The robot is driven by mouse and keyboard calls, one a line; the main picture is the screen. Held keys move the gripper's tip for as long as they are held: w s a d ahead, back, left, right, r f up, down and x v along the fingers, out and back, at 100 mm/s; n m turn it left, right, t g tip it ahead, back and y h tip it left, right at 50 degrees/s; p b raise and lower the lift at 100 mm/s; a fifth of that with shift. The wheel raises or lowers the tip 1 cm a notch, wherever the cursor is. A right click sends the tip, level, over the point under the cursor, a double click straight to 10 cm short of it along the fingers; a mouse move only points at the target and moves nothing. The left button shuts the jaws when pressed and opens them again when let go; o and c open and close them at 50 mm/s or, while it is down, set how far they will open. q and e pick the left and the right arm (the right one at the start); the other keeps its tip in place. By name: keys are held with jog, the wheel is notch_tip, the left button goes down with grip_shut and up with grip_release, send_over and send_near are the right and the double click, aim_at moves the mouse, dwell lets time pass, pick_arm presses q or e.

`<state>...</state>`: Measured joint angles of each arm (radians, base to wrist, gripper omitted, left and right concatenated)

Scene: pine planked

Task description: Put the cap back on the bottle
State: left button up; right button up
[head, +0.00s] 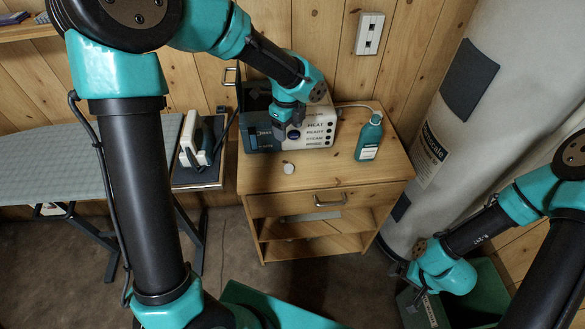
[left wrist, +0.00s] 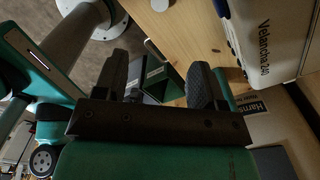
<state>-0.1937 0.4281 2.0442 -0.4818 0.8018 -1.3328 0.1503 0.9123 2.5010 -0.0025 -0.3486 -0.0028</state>
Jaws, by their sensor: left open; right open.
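The teal bottle (head: 369,140) with a pale label stands upright at the right of the wooden cabinet top. Its top is too small to tell in detail. A small pale round cap (head: 288,169) lies on the cabinet top near the front, left of the bottle; it also shows at the top edge of the left wrist view (left wrist: 160,5). My left gripper (head: 281,130) is open and empty in front of the white machine, beyond the cap and apart from it; its fingers show spread in the left wrist view (left wrist: 165,85). My right gripper (head: 398,270) is open, low at the right, away from the cabinet.
The white labelled machine (head: 318,130) fills the back left of the cabinet top (head: 335,180). An iron (head: 203,140) stands on the ironing board (head: 90,160) at left. A large pale cylinder (head: 440,130) rises at right. The front of the cabinet top is mostly clear.

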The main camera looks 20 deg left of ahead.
pick_arm(q)
jog(key=shift+r, duration=0.1)
send_over(289, 167)
notch_tip(289, 167, down, 12)
jog(key=shift+f, duration=0.15)
dwell(0.6)
jog(key=shift+s+f, duration=0.1)
jog(key=shift+f, duration=2.5)
jog(key=shift+c, duration=0.5)
jog(key=c, duration=0.9)
